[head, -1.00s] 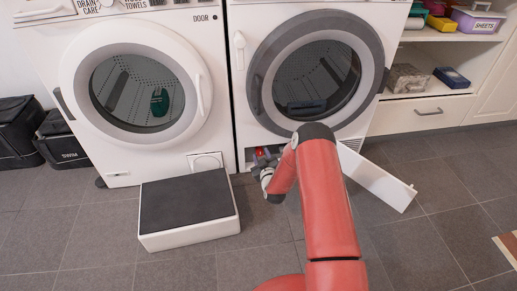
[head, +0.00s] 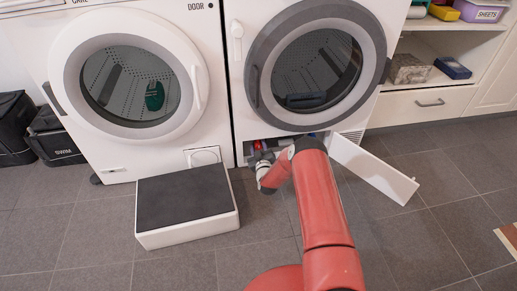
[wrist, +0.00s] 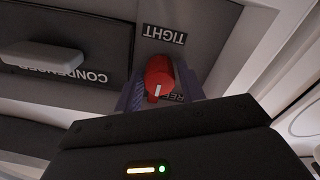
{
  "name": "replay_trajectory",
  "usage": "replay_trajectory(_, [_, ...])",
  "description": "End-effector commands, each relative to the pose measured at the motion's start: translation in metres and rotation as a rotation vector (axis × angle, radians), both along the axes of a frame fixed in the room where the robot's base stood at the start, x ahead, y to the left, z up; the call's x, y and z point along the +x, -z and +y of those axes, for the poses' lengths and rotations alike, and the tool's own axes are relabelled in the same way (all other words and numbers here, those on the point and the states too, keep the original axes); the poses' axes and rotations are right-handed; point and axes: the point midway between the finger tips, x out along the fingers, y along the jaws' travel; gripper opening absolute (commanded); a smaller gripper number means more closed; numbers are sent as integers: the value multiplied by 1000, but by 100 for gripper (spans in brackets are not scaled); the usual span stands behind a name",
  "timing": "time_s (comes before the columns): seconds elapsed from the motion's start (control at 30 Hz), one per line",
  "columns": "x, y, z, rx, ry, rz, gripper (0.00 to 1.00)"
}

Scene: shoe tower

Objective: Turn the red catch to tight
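The red catch (wrist: 160,78) is a small knob with a white mark, in the wrist view's upper middle. Its mark points down in that view, toward a label that starts "REL" (wrist: 173,97) and is partly hidden. The upside-down "TIGHT" label (wrist: 164,35) is above the catch. My gripper (wrist: 162,90) has its purplish fingers on either side of the catch, with a gap visible on the right; contact is unclear. In the head view, the catch (head: 257,145) shows as a red spot in the low opening of the right machine, with my gripper (head: 260,158) right at it.
An open white flap (head: 375,170) leans out on the right. A step with a dark top (head: 187,205) stands on the left. A grey handle (wrist: 42,58) by a "CONDENSER" label is beside the catch.

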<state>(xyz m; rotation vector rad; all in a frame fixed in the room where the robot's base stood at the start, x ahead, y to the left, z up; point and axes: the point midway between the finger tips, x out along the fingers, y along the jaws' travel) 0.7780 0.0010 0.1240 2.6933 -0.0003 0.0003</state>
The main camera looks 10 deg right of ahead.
Motion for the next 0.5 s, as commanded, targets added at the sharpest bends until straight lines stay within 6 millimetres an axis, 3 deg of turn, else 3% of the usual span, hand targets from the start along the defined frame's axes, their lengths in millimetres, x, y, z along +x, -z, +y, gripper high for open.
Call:
replay_trajectory(0.2, [0,0,0,0,0,1,39])
replay_trajectory(0.43, [0,0,0,0,-1,0,9])
replay_trajectory(0.5, [0,0,0,0,-1,0,7])
